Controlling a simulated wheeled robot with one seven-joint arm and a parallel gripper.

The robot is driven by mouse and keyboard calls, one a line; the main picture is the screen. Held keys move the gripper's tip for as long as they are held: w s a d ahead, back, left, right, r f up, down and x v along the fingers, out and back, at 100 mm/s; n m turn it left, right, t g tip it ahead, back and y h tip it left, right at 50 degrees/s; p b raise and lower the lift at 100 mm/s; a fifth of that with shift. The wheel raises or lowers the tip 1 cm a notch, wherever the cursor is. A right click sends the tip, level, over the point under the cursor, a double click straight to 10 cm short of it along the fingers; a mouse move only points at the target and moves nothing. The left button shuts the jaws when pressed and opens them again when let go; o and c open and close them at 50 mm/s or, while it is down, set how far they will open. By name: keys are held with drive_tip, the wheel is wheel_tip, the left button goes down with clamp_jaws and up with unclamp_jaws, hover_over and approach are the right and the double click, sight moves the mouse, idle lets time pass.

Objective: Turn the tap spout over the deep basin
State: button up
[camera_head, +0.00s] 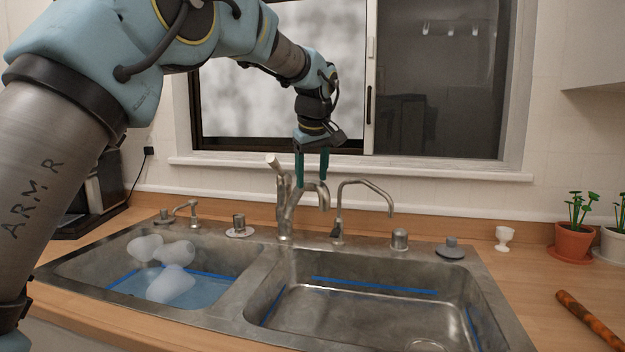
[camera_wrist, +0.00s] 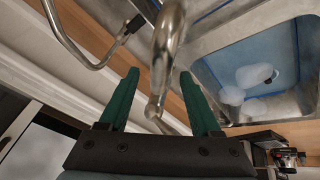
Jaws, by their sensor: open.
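The main tap (camera_head: 285,218) stands behind the divider of a steel double sink. Its curved spout (camera_head: 323,196) leans right, toward the back of the large right basin (camera_head: 270,291), which looks empty. The left basin (camera_head: 230,291) holds bluish water and several white rounded pieces (camera_head: 172,284). I cannot tell from depth alone which basin is deeper. My gripper (camera_head: 312,182) points down at the tap, its green fingers open. In the wrist view the spout (camera_wrist: 169,40) runs between the open fingers (camera_wrist: 158,78); contact cannot be made out.
A thin second tap (camera_head: 366,183) stands close right of the spout, and a small tap (camera_head: 192,209) is at the left. A grey stopper (camera_head: 451,249), white egg cup (camera_head: 504,239) and potted plants (camera_head: 573,240) are at the right. The window sill (camera_head: 440,169) is behind.

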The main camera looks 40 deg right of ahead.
drive_tip(key=shift+x, duration=1.15)
clamp_jaws()
idle(0.6)
